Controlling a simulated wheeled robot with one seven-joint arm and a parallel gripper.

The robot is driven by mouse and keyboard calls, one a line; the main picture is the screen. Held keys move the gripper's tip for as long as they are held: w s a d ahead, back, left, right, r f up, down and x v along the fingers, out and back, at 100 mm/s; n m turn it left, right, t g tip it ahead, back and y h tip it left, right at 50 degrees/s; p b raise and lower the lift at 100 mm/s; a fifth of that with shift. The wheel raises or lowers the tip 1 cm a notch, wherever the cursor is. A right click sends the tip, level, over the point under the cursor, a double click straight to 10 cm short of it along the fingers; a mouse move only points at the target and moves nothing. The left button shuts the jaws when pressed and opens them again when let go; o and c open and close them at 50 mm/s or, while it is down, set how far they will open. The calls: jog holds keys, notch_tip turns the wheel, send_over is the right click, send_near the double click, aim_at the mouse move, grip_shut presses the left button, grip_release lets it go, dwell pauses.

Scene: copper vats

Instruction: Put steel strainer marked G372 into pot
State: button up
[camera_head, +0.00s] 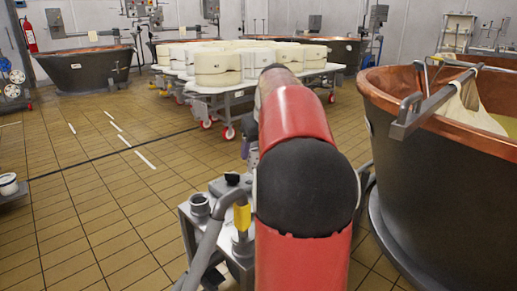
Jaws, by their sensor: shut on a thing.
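My red arm with a black joint fills the middle of the head view and reaches forward, away from the camera. My gripper is not in view; the arm hides whatever lies straight ahead of it. I cannot make out a steel strainer or a G372 mark anywhere. No pot can be told for certain. A large copper-rimmed vat (432,190) stands close on the right, with a pale cloth (467,103) hanging over a metal bar (435,98) at its rim.
Steel pipework with a yellow part (242,217) stands close, left of my arm. A wheeled table (225,99) with white round moulds (217,66) is ahead. Another vat (88,70) stands far left. The tiled floor (90,190) at left is open.

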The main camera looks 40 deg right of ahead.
jog(key=shift+r+p, duration=3.3)
jog(key=shift+r, duration=1.9)
jog(key=shift+s, duration=0.1)
